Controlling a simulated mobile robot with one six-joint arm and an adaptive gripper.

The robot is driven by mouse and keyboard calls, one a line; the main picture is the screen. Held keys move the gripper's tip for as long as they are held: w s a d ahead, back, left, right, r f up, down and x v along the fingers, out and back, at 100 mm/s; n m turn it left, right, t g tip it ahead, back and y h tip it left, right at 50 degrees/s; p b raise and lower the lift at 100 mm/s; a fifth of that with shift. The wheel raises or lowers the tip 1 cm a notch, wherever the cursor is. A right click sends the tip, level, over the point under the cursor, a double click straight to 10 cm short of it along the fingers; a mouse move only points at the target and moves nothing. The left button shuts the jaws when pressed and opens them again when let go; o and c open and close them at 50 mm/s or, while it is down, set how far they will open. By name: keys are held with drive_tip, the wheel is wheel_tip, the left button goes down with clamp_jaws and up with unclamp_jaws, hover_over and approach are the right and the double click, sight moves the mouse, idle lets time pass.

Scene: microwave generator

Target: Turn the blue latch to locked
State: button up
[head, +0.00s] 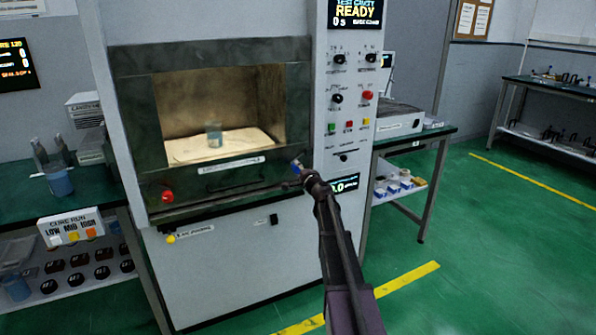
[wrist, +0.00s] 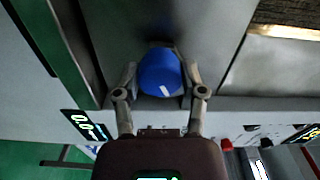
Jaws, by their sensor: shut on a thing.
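The blue latch (wrist: 160,72) is a round blue knob with a white mark, on the dark front frame of the microwave chamber. In the wrist view it sits between the two fingers of my gripper (wrist: 161,80), which is shut on it. The white mark points down and slightly to the right in that view. In the head view the latch (head: 296,164) shows as a small blue spot at the lower right of the chamber door, and my gripper (head: 302,170) reaches it from the right. My gripper hides part of the latch there.
The chamber window (head: 230,95) shows a beaker (head: 214,135) on a pale plate inside. A red knob (head: 167,196) is at the frame's lower left. A control panel (head: 350,100) with knobs and buttons stands right of the door. Green floor is open at the right.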

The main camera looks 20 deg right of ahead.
drive_tip(key=shift+n, duration=0.5)
drive_tip(key=o, duration=1.2)
drive_tip(key=shift+c, duration=0.2)
drive_tip(key=s, duration=1.2)
drive_tip(key=shift+d, duration=0.2)
